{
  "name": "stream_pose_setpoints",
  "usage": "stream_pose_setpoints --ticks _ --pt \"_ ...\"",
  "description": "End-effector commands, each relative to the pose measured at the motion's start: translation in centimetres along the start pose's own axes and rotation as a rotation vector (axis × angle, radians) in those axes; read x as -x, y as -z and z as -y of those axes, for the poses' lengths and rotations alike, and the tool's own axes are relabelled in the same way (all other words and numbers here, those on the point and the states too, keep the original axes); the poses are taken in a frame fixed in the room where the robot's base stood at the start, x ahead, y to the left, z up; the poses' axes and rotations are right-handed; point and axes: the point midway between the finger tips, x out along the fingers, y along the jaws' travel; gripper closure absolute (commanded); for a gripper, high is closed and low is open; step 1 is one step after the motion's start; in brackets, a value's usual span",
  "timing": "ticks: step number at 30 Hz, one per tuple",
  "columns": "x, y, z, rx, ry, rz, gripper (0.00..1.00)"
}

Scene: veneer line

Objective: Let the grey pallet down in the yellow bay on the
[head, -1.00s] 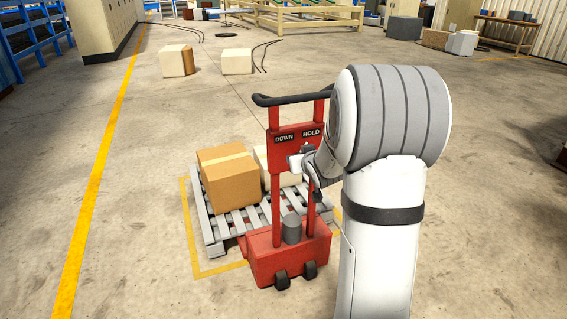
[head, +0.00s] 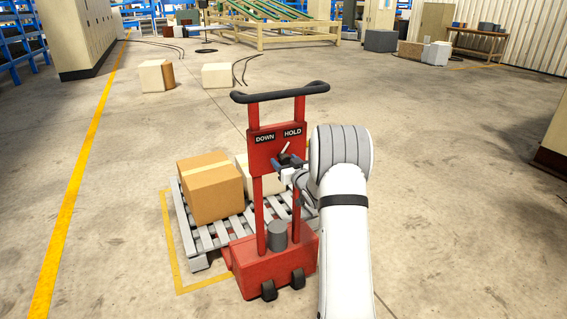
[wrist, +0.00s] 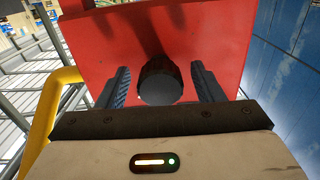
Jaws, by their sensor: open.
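The grey pallet (head: 205,238) sits on the red pallet truck (head: 275,262), over the yellow bay outline (head: 176,275). Whether a gap is left under it is hard to tell. The truck's red panel (head: 262,153) reads DOWN on the left and HOLD on the right. A small lever (head: 287,147) stands below the words, its tip leaning toward HOLD. My gripper (head: 289,163) is open right at the lever. In the wrist view, a dark round knob (wrist: 160,82) lies between the two open fingers of my gripper (wrist: 160,68), with space on both sides.
A brown carton (head: 212,192) and a paler box (head: 243,172) ride on the pallet. The truck's black handlebar (head: 280,92) is above the panel. Two loose boxes (head: 156,75) (head: 216,75) lie on the floor behind. The floor to the right is clear.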

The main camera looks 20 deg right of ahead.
Motion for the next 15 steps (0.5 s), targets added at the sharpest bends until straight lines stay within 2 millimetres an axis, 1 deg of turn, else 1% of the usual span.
stream_pose_setpoints --ticks 3,11,15 --pt "-0.76 -0.04 0.05 0.000 0.001 0.000 0.39" --pt "-0.89 0.01 -0.01 0.000 -0.001 0.000 0.39" --pt "-0.87 0.01 -0.03 0.000 -0.001 0.000 0.50"
